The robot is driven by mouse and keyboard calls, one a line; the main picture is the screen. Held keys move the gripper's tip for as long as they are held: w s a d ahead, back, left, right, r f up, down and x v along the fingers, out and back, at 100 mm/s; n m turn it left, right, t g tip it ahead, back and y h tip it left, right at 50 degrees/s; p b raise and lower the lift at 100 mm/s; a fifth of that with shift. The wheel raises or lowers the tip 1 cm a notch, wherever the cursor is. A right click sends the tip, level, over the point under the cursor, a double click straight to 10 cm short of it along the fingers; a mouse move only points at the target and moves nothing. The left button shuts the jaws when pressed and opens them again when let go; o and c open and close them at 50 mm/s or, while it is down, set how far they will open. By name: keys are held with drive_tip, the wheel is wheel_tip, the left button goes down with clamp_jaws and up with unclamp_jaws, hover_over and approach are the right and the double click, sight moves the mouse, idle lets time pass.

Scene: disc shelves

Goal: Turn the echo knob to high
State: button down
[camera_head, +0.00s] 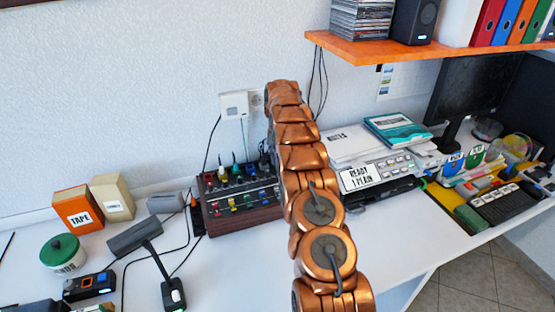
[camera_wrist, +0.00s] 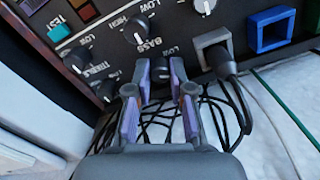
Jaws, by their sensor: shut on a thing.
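The dark control panel (camera_wrist: 190,35) fills the top of the wrist view, with several black knobs with pale caps, printed LOW and HIGH. One knob (camera_wrist: 160,70) is between the fingertips of my gripper (camera_wrist: 160,78), which is shut on it; its own label cannot be read. A knob (camera_wrist: 135,30) by the word BASS and another (camera_wrist: 78,60) by TREBLE are nearby. I cannot make out the word ECHO. In the head view the wooden-sided mixer box (camera_head: 243,215) stands on the desk against the wall, partly hidden behind my copper arm. My gripper is hidden there.
A grey socket with a plug (camera_wrist: 214,45) and a blue-framed socket (camera_wrist: 271,30) are right of the held knob. Loose black cables hang below.

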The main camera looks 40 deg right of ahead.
drive_tip(key=c, duration=1)
unclamp_jaws()
drive_tip(key=shift+c, duration=0.2)
drive_tip(key=shift+r+n+p, duration=0.1)
drive_tip(key=shift+n+p, duration=0.2)
